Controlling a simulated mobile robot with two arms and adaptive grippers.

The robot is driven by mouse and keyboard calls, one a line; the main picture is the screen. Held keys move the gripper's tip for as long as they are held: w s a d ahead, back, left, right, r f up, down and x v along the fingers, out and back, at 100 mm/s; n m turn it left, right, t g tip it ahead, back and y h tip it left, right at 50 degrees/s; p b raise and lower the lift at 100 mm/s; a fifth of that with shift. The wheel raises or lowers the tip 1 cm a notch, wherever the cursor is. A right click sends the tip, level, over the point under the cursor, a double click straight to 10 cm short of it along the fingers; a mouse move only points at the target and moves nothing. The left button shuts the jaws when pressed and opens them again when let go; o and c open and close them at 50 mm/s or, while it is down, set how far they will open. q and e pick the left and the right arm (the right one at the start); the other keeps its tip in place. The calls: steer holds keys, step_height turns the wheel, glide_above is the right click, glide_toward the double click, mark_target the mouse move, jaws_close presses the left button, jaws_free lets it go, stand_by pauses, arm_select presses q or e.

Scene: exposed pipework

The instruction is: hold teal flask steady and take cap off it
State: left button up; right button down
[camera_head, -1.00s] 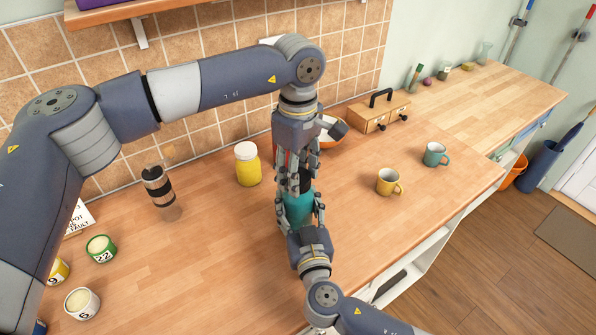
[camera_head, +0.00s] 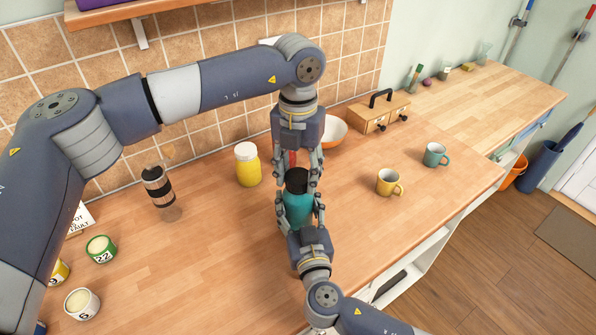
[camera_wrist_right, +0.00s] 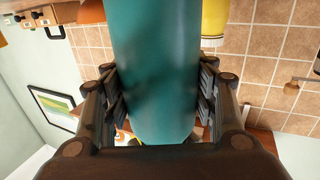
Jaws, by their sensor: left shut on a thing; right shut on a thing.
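The teal flask (camera_head: 298,210) stands upright on the wooden counter, and its teal body also fills the middle of the right wrist view (camera_wrist_right: 155,70). Its black cap (camera_head: 296,179) is on top, with no clear gap to the body. My left gripper (camera_head: 299,184) points down from above and is shut on the cap, one finger on each side. My right gripper (camera_head: 300,209) reaches in from the front and is shut on the flask body. Its fingers (camera_wrist_right: 155,95) press on both sides of the body in the wrist view. The cap is out of the wrist view.
A yellow jar with a white lid (camera_head: 247,164) stands left of the flask. An orange bowl (camera_head: 333,132) and a wooden box (camera_head: 380,113) are behind. A yellow mug (camera_head: 388,182) and a teal mug (camera_head: 435,154) stand right.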

arm_select(q)
steer(key=n, duration=0.7)
steer(key=shift+w, duration=0.15)
arm_select(e)
steer(key=shift+r, duration=0.1)
arm_select(q)
steer(key=n, duration=0.8)
steer(key=shift+a, duration=0.1)
steer(key=shift+r, duration=0.25)
steer(key=shift+r, duration=0.9)
steer(key=shift+r, duration=0.15)
